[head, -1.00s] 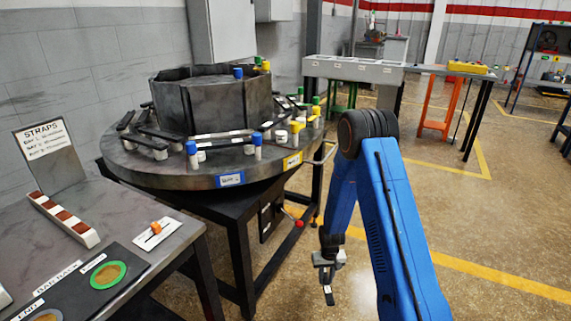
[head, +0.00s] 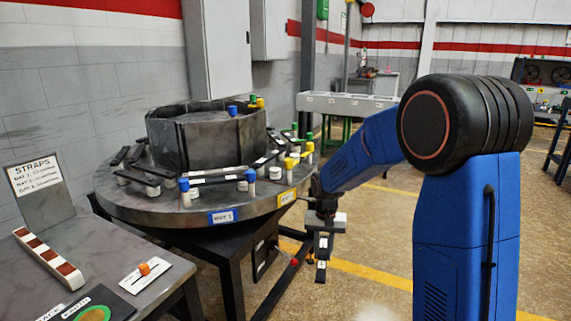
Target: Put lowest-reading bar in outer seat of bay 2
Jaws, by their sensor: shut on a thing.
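My gripper (head: 325,224) is right of the round furnace table, beside its edge, and points down. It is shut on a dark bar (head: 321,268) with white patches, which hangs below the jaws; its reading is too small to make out. The round table (head: 150,209) carries several dark bars on short posts around a dark central housing (head: 190,142). A blue label (head: 222,216) that seems to read BAY 1 is on its front rim. A yellow label (head: 287,197) is further right, its text unclear; yellow-topped posts (head: 291,163) stand above it. Seats there are partly hidden by bars and posts.
A side table (head: 120,255) at the left front holds a STRAPS sign (head: 35,176), a white strip with brown squares (head: 48,258) and an orange knob (head: 144,268). A grey bin row (head: 345,104) stands behind. Open floor lies right of the round table.

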